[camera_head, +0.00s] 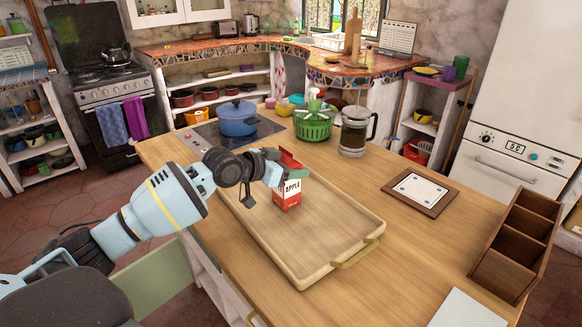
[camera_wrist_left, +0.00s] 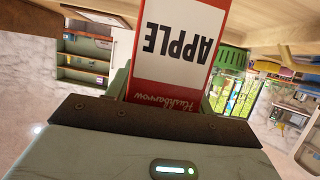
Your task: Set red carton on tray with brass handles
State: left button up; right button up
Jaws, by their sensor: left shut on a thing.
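The red carton (camera_head: 288,195) is red and white with the word APPLE on it. My left gripper (camera_head: 284,174) is shut on its upper part. In the left wrist view the carton (camera_wrist_left: 178,50) appears upside down between the jaws, with the gripper (camera_wrist_left: 165,108) across the lower part of the picture. The wooden tray with brass handles (camera_head: 325,262) lies on the counter. The carton is upright over the tray's far part; I cannot tell whether its base touches the tray. My right gripper does not show.
A green basket (camera_head: 313,125), a glass coffee press (camera_head: 354,133) and a blue pot (camera_head: 238,119) on a hob stand behind the tray. A framed board (camera_head: 420,191) and a wooden divided box (camera_head: 516,245) are to the right. The tray's front part is bare.

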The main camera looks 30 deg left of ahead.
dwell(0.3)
pick_arm(q)
jog(key=o, duration=1.4)
jog(key=shift+f, duration=0.15)
jog(key=shift+r, duration=0.25)
jog(key=v, duration=1.2)
jog(key=shift+d+f, duration=0.1)
